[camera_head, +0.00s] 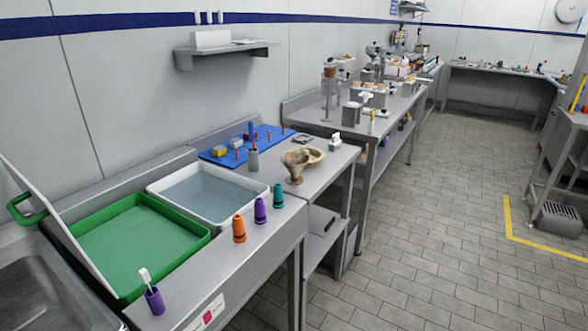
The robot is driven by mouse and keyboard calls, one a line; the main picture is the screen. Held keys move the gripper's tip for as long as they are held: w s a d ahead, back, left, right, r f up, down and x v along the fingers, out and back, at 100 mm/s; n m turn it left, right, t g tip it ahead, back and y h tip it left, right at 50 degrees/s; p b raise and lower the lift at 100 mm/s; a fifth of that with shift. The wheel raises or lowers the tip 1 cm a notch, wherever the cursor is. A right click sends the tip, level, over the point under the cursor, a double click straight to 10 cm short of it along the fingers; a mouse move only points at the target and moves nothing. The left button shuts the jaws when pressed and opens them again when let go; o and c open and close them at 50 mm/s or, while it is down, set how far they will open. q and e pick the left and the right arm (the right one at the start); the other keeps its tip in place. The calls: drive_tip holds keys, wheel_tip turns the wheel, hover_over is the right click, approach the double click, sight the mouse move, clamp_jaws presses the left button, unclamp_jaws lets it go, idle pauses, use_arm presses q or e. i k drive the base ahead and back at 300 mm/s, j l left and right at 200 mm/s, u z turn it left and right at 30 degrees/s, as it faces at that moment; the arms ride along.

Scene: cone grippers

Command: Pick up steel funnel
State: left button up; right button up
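A funnel-shaped object (295,164) stands on the steel bench past the sink area, near the bench's right edge. It looks brownish and shiny, wide at the top and narrow below; I cannot tell for sure that it is steel. A tan bowl-like piece (316,155) is just behind it to the right, partly covered by it. Neither of my grippers is in view.
Left are a white water tray (262,191) and a green tray (203,241). A blue mat (214,157) lies behind.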

sight(294, 162)
drive_tip(key=u, duration=0.3)
drive_tip(key=i+l+u, duration=0.3)
drive_tip(key=l+u, duration=0.3)
drive_tip(key=l, duration=0.15)
drive_tip(key=i+l+u, duration=0.1)
drive_tip(key=l+u, duration=0.2)
drive_tip(key=l, duration=0.15)
